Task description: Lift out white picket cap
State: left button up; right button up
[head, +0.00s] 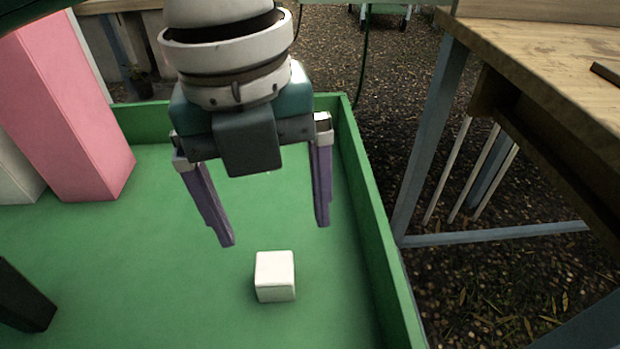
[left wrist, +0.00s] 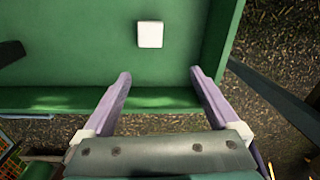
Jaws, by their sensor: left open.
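The white picket cap (head: 275,277) is a small white block with rounded edges. It sits on the green floor of a green tray (head: 383,255), near the tray's right wall in the head view. It also shows in the left wrist view (left wrist: 150,34), ahead of the fingertips. My left gripper (head: 275,234) is open, with two purple fingers spread wide and nothing between them. In the head view the fingertips appear above and beyond the cap, apart from it. The left gripper's fingers also show in the left wrist view (left wrist: 159,72). My right gripper is not in view.
A tall pink block (head: 68,105) and a white block (head: 18,175) stand in the tray at the left. A dark piece (head: 24,297) lies at the lower left. A wooden-topped table (head: 550,62) stands outside on the right. The tray floor around the cap is clear.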

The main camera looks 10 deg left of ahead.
pick_arm(q)
jog(key=m+b, duration=0.2)
jog(key=b, duration=0.2)
send_over(274, 266)
jog(key=shift+y, duration=0.4)
jog(key=f, duration=0.5)
jog(key=shift+s+a+f, duration=0.2)
jog(key=shift+s+f, duration=0.05)
jog(key=shift+s, duration=0.1)
jog(key=f+b, duration=0.1)
jog(key=f, duration=0.1)
jog(key=f+b, duration=0.2)
jog(key=f, duration=0.1)
jog(key=f+b, duration=0.1)
jog(key=f, duration=0.2)
jog(key=shift+w+d+f, duration=0.15)
jog(key=shift+w+d, duration=0.05)
jog(key=shift+w, duration=0.15)
jog(key=shift+f+b, duration=0.35)
jog(key=shift+f, duration=0.15)
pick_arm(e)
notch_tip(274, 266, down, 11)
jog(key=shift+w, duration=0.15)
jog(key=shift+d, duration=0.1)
pick_arm(q)
jog(key=shift+r, duration=0.1)
jog(key=c, duration=1.4)
